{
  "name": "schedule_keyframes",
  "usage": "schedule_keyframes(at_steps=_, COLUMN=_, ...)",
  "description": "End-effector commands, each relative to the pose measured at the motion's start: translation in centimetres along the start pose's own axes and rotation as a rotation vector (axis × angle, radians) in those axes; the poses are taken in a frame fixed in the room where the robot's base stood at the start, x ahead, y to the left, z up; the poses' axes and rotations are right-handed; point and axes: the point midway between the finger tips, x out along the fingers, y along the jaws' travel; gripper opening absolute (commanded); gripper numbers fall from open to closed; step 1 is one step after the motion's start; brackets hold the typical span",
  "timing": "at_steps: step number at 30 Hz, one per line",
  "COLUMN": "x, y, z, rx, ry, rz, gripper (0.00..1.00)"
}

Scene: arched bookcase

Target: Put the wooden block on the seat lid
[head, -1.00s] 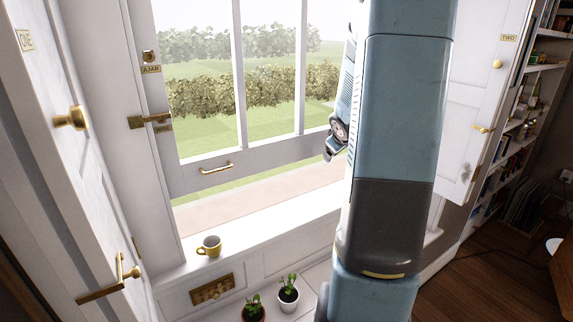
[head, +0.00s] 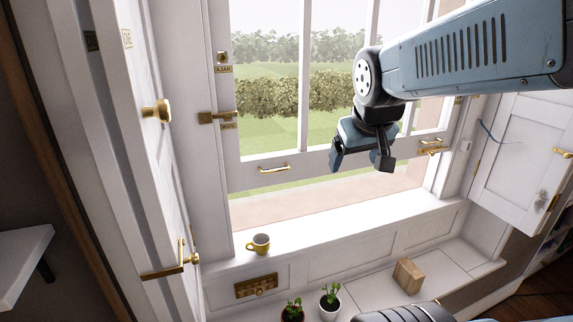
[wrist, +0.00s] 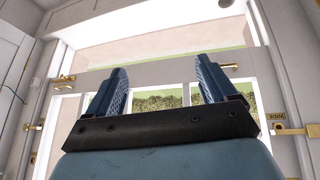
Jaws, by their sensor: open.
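The wooden block (head: 408,275) is a light brown box resting on the white seat lid (head: 450,257), below the window sill at the lower right of the head view. My gripper (head: 361,160) hangs in front of the window, above and left of the block and well apart from it. Its two fingers are spread with nothing between them. In the wrist view, the open fingers (wrist: 165,82) point toward the window, and the block is not seen there.
Potted plants (head: 330,298) stand on the seat left of the block. A brass grille (head: 257,286) is below the mug. A white door (head: 140,150) is at left and a shutter (head: 520,155) at right.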

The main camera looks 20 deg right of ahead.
Motion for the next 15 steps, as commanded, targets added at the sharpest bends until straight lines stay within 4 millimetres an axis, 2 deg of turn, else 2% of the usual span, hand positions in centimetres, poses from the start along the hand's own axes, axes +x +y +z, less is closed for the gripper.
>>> schedule_keyframes(at_steps=3, x=-1.9, y=-2.0, z=2.4, rx=0.004, ry=-0.013, rz=-0.062, gripper=0.85)
schedule_keyframes(at_steps=7, x=-3.1, y=-3.9, z=4.1, rx=0.006, ry=-0.030, rz=-0.106, gripper=0.85)
schedule_keyframes(at_steps=15, x=-3.6, y=-4.5, z=4.9, rx=0.008, ry=-0.041, rz=-0.126, gripper=0.85)
